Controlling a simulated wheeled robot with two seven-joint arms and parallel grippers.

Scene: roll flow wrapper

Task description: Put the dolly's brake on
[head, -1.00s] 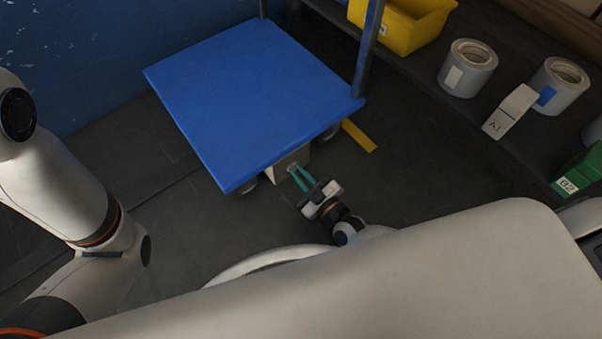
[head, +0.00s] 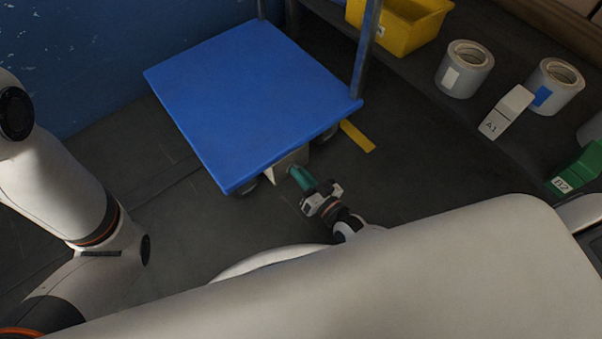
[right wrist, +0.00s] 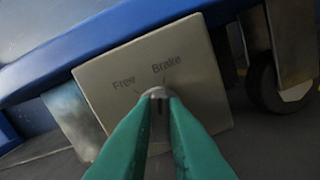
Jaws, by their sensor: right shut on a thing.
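The dolly (head: 255,95) has a flat blue deck and stands on the dark floor in the head view. A metal plate (right wrist: 103,75) under its edge carries the words Free and Brake in the right wrist view; it also shows in the head view (head: 284,163). A small grey knob (right wrist: 157,92) sits on the plate below the words. My right gripper (head: 296,174) has green fingers, shut on the knob, which they partly cover. The knob's pointing direction is hard to tell. My left arm shows at the left, but its gripper is out of view.
A caster wheel (right wrist: 280,85) stands right of the plate. A yellow floor strip (head: 357,136) lies beside the dolly. Floor in front of the dolly is clear.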

